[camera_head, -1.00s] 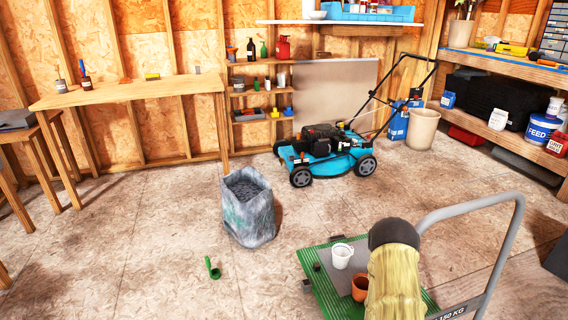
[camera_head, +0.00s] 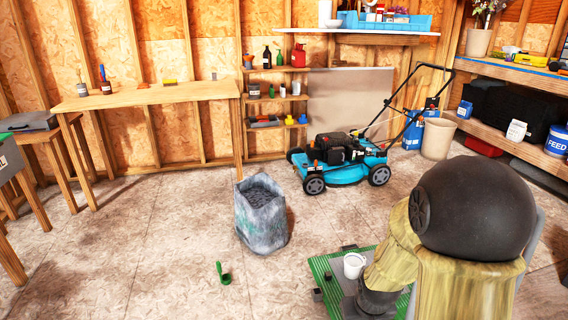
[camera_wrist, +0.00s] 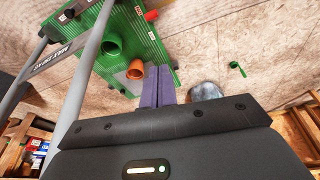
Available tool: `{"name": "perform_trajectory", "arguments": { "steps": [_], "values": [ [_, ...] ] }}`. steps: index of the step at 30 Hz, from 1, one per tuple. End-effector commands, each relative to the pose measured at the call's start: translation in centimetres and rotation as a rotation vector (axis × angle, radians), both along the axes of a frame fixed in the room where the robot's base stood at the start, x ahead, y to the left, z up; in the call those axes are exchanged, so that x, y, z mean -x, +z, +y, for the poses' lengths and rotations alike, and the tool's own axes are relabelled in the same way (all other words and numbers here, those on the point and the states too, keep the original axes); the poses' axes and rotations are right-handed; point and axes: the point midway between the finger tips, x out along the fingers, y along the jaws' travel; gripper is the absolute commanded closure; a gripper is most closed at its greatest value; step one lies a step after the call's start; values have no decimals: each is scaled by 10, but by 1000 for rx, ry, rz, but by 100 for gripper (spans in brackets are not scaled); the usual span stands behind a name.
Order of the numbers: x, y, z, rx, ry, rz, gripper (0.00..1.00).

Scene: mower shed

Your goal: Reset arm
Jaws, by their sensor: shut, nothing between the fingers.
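My gripper (camera_wrist: 156,86) shows in the wrist view with its two purple fingers pressed together and nothing between them. It points over the edge of the green cart platform (camera_wrist: 150,38). In the head view my arm fills the lower right and covers much of the cart (camera_head: 323,268); I cannot make out the fingers there. A white pot (camera_head: 354,264) stands on the cart beside my arm. In the wrist view a terracotta pot (camera_wrist: 135,69) and a green pot (camera_wrist: 112,44) are on the cart, just left of the fingers.
The cart's grey handle (camera_wrist: 88,65) rises close to my wrist. A grey bag (camera_head: 262,215) stands on the floor, with a green scoop (camera_head: 224,273) in front. A blue mower (camera_head: 340,165) is behind. A wooden workbench (camera_head: 150,97) lines the back wall. Floor at centre left is clear.

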Motion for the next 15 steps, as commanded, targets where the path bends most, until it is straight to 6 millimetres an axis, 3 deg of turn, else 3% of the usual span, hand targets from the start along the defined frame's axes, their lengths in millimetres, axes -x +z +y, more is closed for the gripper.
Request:
{"name": "perform_trajectory", "arguments": {
  "steps": [1, 6, 15],
  "values": [
    [9, 14, 5, -4, -4, -2, 100],
    [37, 40, 16, -21, -25, 18, 100],
    [78, 68, 30, -49, -48, 43, 100]
  ]
}}
